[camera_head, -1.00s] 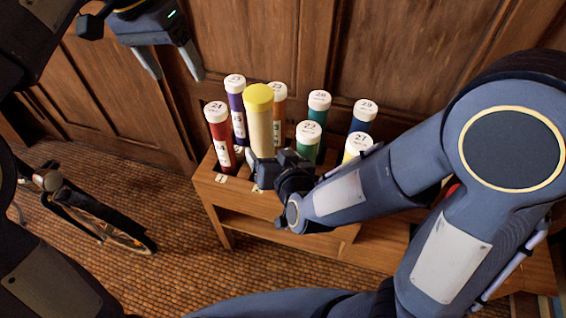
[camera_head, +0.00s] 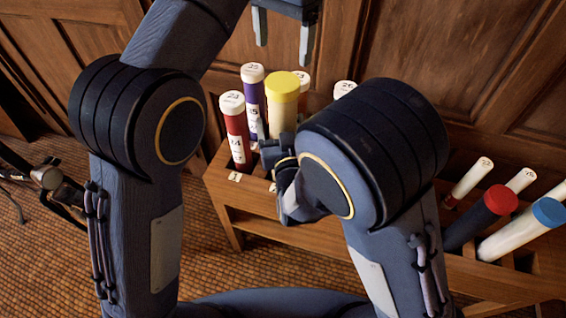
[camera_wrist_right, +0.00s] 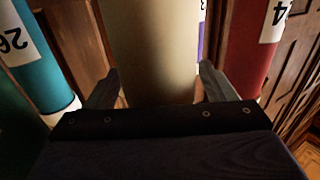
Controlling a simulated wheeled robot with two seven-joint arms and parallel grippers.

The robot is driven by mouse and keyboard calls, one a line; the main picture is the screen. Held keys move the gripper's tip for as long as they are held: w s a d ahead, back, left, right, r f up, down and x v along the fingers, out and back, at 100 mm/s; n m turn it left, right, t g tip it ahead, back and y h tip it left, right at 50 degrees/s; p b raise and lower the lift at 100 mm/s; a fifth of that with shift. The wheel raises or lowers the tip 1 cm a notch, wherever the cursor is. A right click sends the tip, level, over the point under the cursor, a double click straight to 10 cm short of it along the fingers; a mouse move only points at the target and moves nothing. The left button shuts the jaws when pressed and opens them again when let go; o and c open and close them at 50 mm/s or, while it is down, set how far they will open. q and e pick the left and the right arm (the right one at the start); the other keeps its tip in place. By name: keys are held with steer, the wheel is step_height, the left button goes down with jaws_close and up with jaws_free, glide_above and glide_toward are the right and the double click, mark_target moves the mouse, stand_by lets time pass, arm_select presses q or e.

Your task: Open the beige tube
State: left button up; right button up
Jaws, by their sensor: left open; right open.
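The beige tube (camera_head: 281,112) stands upright in the rack, and its yellow cap (camera_head: 283,83) is on top. My left gripper (camera_head: 284,52) is open and empty, fingers pointing down, above and behind the cap in the head view. My right gripper (camera_head: 272,150) is low beside the tube, partly hidden by my right arm. In the right wrist view, the beige tube (camera_wrist_right: 155,45) fills the space between the open fingers of the right gripper (camera_wrist_right: 157,72). Whether either finger touches it I cannot tell. The cap is out of the wrist view.
The wooden rack (camera_head: 245,205) holds a red tube (camera_head: 238,135) and a purple tube (camera_head: 255,105) close by on the left. A teal tube (camera_wrist_right: 38,70) is on the other side. More tubes lean at the rack's right end. Wood panelling (camera_head: 450,60) stands behind.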

mark_target(283, 82)
steer(key=shift+w, duration=0.3)
steer(key=c, duration=1.4)
arm_select(q)
steer(key=shift+o, duration=0.9)
arm_select(e)
steer(key=shift+c, duration=0.4)
arm_select(q)
step_height(283, 82, up, 4)
steer(key=s+n+t, duration=0.2)
steer(key=n, duration=0.2)
steer(key=shift+n+h, duration=0.3)
steer(key=f, duration=0.3)
steer(key=w+f, duration=0.1)
steer(key=f, duration=0.7)
steer(key=shift+w+f, duration=0.2)
steer(key=shift+w, duration=0.2)
